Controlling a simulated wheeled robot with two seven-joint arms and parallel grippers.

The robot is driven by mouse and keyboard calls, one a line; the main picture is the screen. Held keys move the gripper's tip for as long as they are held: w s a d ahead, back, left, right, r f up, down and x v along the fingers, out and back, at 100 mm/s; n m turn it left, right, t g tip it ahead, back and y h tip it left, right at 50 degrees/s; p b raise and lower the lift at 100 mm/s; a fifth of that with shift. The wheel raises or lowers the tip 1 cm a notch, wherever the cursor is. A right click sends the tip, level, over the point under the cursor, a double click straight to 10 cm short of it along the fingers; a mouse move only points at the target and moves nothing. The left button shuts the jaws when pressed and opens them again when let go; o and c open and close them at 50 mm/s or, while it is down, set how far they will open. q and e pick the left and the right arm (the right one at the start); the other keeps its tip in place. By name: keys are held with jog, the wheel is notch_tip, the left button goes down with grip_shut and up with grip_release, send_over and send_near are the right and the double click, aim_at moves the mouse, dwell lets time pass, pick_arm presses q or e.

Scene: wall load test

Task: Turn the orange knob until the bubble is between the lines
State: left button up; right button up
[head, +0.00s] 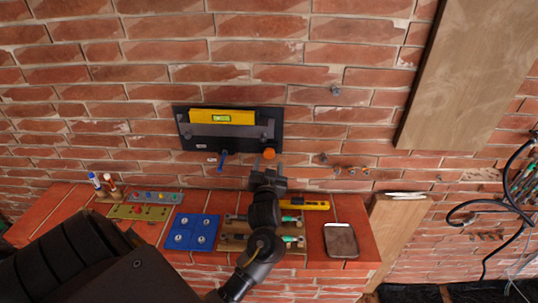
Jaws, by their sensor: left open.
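A yellow spirit level (238,116) with a small green vial (222,118) sits on a dark panel (275,117) on the brick wall. The bubble and the lines are too small to tell apart. The orange knob (269,153) is at the panel's lower right edge. My left gripper (268,161) is open, its fingertips just below the knob in the picture, one toward each side. I cannot tell whether they touch it. My right gripper is not in view.
A blue lever (223,157) hangs below the panel. The brick ledge (341,208) holds a blue plate (192,231), a wooden board with tools, a yellow tool (305,204), a brown tray (341,240) and markers. A wooden plank (470,80) and cables (512,185) are at right.

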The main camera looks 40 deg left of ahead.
aim_at(269, 155)
pick_arm(q)
jog(key=shift+p+x, duration=0.55)
jog(key=shift+x, duration=1.85)
jog(key=c, duration=1)
jog(key=shift+n, duration=0.3)
jog(key=shift+f+n+b, duration=0.1)
jog(key=shift+n+b, duration=0.6)
jog(key=shift+n, duration=0.5)
jog(key=shift+n+b, duration=0.55)
jog(key=shift+n, duration=0.85)
